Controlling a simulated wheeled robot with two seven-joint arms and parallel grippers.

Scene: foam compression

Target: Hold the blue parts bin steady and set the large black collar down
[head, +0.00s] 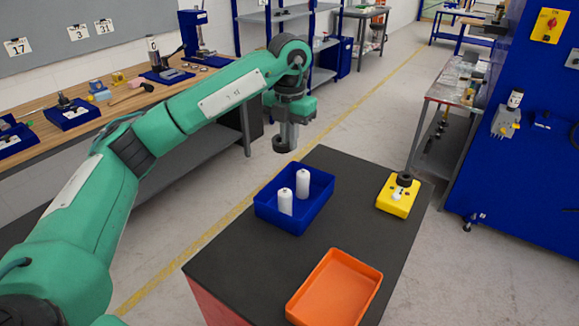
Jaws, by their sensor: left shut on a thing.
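The blue parts bin (279,222) stands on the dark tabletop with two white cylinders (303,183) upright in it. My left gripper (287,138) points down beyond the bin's far side, near the table's far left corner. It is shut on a large black collar (284,145), held in the air above and apart from the bin. A smaller-looking black ring (404,179) sits on a yellow block (398,197) at the table's right. My right gripper is not in view.
An orange tray (336,290), empty, lies at the near edge of the dark table (225,265). The tabletop between bin and yellow block is clear. A wooden workbench (110,105) runs along the left wall; a blue cabinet (520,160) stands at the right.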

